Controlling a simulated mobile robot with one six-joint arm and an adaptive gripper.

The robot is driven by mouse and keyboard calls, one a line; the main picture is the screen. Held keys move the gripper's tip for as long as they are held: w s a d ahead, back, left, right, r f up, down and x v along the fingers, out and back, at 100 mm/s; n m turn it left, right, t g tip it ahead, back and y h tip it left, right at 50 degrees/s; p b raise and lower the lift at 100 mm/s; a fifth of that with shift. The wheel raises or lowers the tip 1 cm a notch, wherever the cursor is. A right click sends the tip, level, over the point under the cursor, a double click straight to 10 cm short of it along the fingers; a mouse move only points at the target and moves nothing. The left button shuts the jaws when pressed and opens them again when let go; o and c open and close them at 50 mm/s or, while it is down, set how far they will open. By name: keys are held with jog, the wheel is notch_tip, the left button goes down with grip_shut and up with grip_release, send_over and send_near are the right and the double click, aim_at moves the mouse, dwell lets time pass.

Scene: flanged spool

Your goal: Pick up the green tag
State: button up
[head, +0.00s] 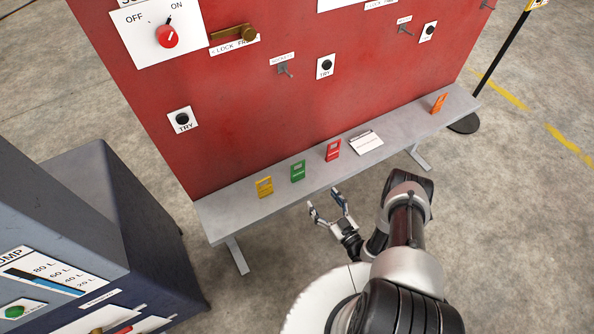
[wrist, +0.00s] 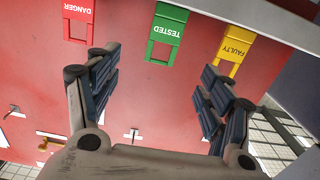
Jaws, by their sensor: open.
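The green tag (head: 298,171) stands on the grey shelf (head: 232,217) between a yellow tag (head: 264,187) and a red tag (head: 333,150). In the wrist view the green tag (wrist: 165,32) reads TESTED upside down, at the top middle, with a rectangular opening at its end. My gripper (head: 329,205) is open and empty, in front of the shelf and apart from the tags, to the right of the green tag in the head view. In the wrist view my gripper's fingers (wrist: 160,85) are spread wide, with the green tag beyond the gap between them.
The wrist view shows the red DANGER tag (wrist: 78,18) and yellow FAULTY tag (wrist: 231,50) on either side. A white card (head: 364,143) and an orange tag (head: 439,103) are farther right on the shelf. A red panel (head: 240,110) rises behind; a dark blue cabinet (head: 110,200) stands left.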

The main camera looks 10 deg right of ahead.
jog(key=s, duration=0.1)
jog(key=b, duration=0.3)
send_near(298, 170)
jog(key=shift+t, duration=0.3)
jog(key=x, duration=0.4)
jog(key=shift+w+a+f, duration=0.1)
jog(key=shift+a+f, duration=0.05)
jog(key=shift+f, duration=0.1)
jog(key=shift+r+b+x, duration=0.15)
jog(key=shift+b+x, duration=0.25)
jog(key=shift+x, duration=1.1)
jog(key=shift+r+b+x, duration=0.15)
jog(key=shift+b+x, duration=0.2)
jog(key=shift+x, duration=1.15)
jog(key=c, duration=1.1)
jog(key=shift+r, duration=0.1)
